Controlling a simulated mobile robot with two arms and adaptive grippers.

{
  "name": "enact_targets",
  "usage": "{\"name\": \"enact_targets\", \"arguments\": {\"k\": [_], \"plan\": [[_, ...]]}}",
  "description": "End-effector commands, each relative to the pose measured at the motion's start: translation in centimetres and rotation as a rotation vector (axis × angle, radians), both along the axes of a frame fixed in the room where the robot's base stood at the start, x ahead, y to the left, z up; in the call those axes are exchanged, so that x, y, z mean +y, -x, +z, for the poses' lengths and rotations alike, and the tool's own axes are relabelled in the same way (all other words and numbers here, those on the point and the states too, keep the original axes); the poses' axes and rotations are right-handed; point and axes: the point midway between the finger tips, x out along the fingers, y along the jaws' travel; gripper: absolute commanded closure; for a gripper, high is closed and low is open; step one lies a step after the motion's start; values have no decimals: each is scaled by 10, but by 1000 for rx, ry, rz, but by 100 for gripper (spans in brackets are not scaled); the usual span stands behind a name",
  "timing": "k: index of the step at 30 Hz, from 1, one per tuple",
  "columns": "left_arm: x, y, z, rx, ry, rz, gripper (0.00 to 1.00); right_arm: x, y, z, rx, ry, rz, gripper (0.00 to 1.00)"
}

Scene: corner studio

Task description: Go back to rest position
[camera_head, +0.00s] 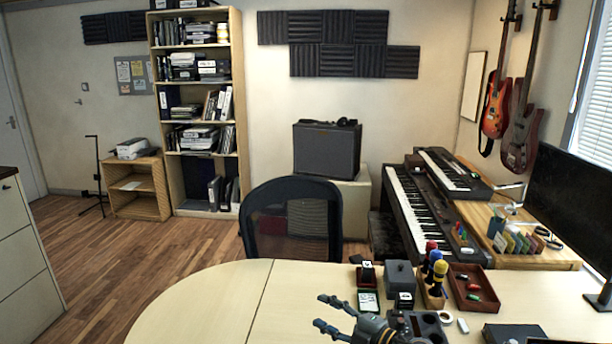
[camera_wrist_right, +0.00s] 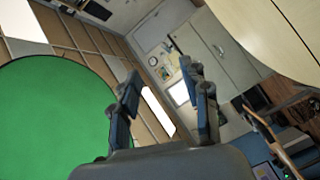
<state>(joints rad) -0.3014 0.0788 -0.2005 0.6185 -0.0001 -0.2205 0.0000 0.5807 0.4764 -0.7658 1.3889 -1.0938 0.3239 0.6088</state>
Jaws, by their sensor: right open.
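My right gripper (camera_head: 326,312) shows at the bottom of the head view, over the front part of the pale desk (camera_head: 210,305). Its two fingers are spread, with nothing seen between them. In the right wrist view my right gripper (camera_wrist_right: 160,95) also has its fingers apart and empty, facing cabinets and a wall clock across the room. My left gripper is in neither view.
On the desk, right of my gripper, stand a dark box (camera_head: 399,276), a holder with coloured microphones (camera_head: 437,268) and a red-brown tray (camera_head: 478,290). A black chair (camera_head: 292,222) stands behind the desk. The desk's left part is clear.

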Motion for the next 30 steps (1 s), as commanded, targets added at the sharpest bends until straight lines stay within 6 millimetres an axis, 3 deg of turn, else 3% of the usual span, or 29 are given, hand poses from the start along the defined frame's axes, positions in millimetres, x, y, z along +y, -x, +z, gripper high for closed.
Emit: {"name": "enact_targets", "arguments": {"k": [2,5,7,11,16,21,30], "plan": [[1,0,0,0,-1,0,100,1,13,12,17,-173,-142,54],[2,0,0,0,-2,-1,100,-21,26,17,80,-344,-353,54],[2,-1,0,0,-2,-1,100,-43,39,9,157,-437,-509,54],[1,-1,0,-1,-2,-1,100,-91,80,-25,366,-548,-799,54],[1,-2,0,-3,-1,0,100,-139,168,-86,724,-569,-1112,54],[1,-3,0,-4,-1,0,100,-155,248,-119,1002,-517,-1261,54],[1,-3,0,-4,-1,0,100,-159,346,-136,1314,-409,-1353,54]]}}
